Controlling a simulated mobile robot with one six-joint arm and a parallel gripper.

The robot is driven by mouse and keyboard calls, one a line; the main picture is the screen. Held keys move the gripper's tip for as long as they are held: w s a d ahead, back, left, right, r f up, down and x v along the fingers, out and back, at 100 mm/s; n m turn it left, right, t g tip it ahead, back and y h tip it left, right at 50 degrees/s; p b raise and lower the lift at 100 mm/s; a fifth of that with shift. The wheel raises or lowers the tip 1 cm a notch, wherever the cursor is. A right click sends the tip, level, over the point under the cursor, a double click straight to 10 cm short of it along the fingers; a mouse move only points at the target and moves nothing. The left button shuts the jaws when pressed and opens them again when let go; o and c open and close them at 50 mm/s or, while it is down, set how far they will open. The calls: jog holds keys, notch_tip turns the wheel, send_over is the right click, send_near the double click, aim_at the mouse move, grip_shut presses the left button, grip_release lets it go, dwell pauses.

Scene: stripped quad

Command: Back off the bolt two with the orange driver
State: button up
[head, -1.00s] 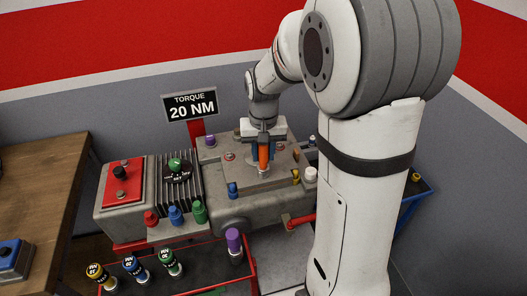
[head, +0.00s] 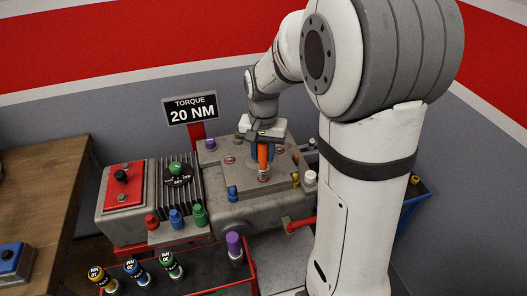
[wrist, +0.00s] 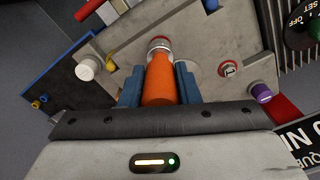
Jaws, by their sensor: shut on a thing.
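My gripper (head: 263,151) is shut on the orange driver (head: 263,157), which stands nearly upright over the grey plate of the machine (head: 285,166). In the wrist view, the orange driver (wrist: 159,80) sits between two blue fingers. Another red-ringed bolt, marked 1 (wrist: 228,69), is free to the right in the wrist view; a red-ringed bolt (head: 230,160) also shows left of the driver in the head view.
A sign (head: 190,108) reads TORQUE 20 NM. Purple (head: 210,144), blue (head: 232,193), yellow (head: 295,180) and white (head: 310,178) caps stand around the plate. A red-edged tray (head: 205,287) in front holds several coloured tools. A knob panel (head: 177,181) is at left.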

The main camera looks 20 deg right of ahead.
jog(key=m, duration=0.6)
jog(key=shift+a, duration=0.1)
jog(key=shift+f, duration=0.2)
dwell(1.0)
jog(key=shift+f+b, duration=0.6)
jog(key=shift+b, duration=0.15)
jog(key=shift+n, duration=1.2)
jog(key=shift+n, duration=0.3)
jog(key=shift+r, duration=0.15)
